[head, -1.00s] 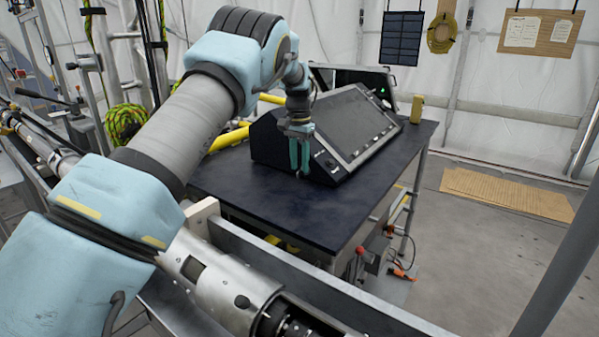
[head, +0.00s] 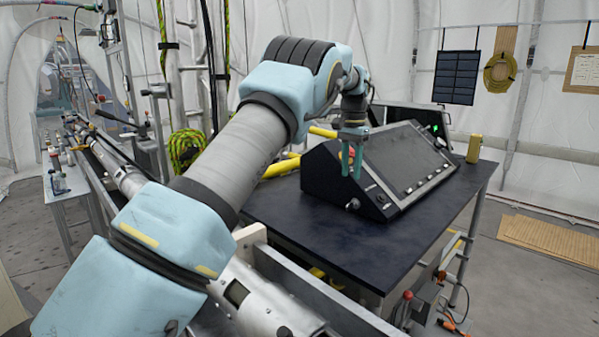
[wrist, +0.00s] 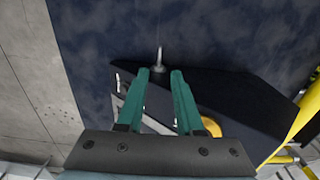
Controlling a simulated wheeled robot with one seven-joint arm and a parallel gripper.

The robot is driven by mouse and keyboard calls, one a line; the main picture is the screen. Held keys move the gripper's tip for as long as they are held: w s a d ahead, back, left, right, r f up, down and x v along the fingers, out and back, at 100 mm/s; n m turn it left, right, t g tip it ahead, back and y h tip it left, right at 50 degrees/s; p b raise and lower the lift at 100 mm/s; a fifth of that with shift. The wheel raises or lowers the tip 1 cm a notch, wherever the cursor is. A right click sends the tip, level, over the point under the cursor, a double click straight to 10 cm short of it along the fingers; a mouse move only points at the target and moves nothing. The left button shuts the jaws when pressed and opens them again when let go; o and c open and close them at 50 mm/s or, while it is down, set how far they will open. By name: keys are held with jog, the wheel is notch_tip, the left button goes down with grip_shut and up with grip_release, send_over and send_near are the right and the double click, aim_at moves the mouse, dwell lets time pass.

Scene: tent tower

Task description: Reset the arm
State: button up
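My arm stretches over the dark table (head: 330,235) in the head view. My gripper (head: 352,172) hangs with its teal fingers pointing down at the near left side of the black sloped console (head: 405,160). In the wrist view my gripper (wrist: 160,72) has its two fingers apart, with nothing held between them. A small metal switch or knob (wrist: 158,62) on the console shows just beyond the fingertips. I cannot tell whether the fingers touch the console.
A yellow object (head: 474,148) stands at the table's back right. Yellow tubing (head: 283,166) runs behind the console's left. Cables and a red-knobbed box (head: 405,308) sit below the table's right side. The floor to the right is mostly open, with a tan mat (head: 550,240).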

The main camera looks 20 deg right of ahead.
jog(key=w+a+n, duration=0.3)
jog(key=a, duration=1.1)
jog(key=s+a+f+n, duration=0.1)
jog(key=s+a, duration=0.3)
jog(key=a, duration=0.4)
jog(key=s+a+f+n, duration=0.2)
jog(key=s+a+n, duration=0.1)
jog(key=a, duration=0.5)
jog(key=s+a+f+n+t, duration=0.1)
jog(key=s+a, duration=0.3)
jog(key=a, duration=0.4)
jog(key=shift+s+a+f+n, duration=0.2)
jog(key=shift+s+f+n, duration=0.15)
jog(key=shift+n, duration=0.35)
jog(key=s+a+f+n, duration=0.2)
jog(key=s+a, duration=0.4)
jog(key=s, duration=0.5)
jog(key=shift+a+f+t, duration=0.4)
jog(key=shift+f, duration=0.15)
